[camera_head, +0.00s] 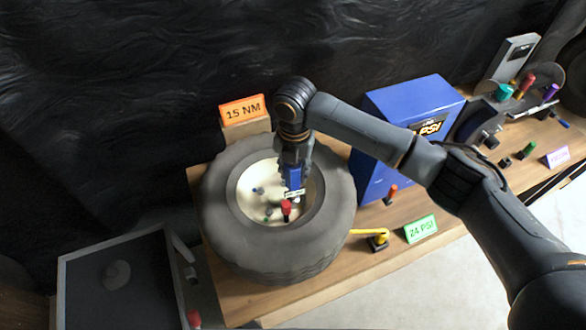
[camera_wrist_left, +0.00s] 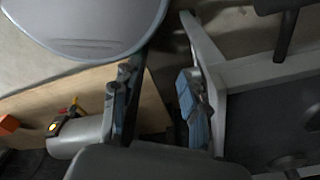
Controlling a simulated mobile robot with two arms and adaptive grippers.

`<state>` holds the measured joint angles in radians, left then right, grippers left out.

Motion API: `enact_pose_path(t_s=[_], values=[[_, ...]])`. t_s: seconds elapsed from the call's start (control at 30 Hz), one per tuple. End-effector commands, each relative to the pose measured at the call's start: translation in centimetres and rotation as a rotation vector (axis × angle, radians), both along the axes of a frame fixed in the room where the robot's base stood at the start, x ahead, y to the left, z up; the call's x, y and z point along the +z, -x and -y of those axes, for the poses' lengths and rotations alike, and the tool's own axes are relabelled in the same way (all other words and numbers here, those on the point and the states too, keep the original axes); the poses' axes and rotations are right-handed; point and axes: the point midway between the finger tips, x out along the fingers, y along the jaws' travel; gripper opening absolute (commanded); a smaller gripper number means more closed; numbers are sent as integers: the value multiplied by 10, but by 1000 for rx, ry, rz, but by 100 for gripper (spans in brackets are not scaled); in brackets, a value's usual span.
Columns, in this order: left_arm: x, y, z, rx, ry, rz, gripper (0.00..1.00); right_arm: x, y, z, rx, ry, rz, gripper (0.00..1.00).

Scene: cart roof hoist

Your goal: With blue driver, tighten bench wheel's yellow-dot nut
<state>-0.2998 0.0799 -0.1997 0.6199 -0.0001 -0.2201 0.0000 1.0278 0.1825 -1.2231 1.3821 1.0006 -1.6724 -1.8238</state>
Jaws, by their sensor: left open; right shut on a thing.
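The bench wheel (camera_head: 222,230), a dark tire with a cream hub (camera_head: 250,205), lies flat on the wooden bench. My right gripper (camera_head: 297,168) points down over the hub and is shut on the blue driver (camera_head: 293,178). The driver is roughly upright at the hub's right side and carries a small white label. I cannot tell whether its tip touches a nut. A red-topped piece (camera_head: 286,207) stands just below it, and several small dark nuts show on the hub. No yellow dot can be made out. My left gripper (camera_wrist_left: 155,100) is open and empty in the left wrist view.
An orange "15 NM" sign (camera_head: 242,110) stands behind the wheel. A blue PSI box (camera_head: 405,100), a green "24 PSI" sign (camera_head: 420,229) and a yellow-handled tool (camera_head: 372,236) are to the right. A dark panel (camera_head: 120,285) is at lower left.

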Motion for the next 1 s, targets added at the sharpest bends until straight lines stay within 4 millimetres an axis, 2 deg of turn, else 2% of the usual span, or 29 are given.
enact_pose_path(t_s=[0.23, 0.33, 0.57, 0.83, 1.0], values=[[0, 0, 0, 0, 0, 0, 44, 0, 1, 1, -274, -1, -2, 0], [2, 0, 0, 0, 0, 0, 44, 1, 0, 1, -233, -1, 0, 0], [6, 0, 0, 0, 0, 0, 44, 1, 0, 0, -20, -1, 1, 0], [6, 0, 0, 0, 0, 0, 44, 1, 0, 0, -8, -1, 0, 0], [12, 0, 0, 0, 0, 0, 44, 7, 0, 0, -8, -2, 1, 0]])
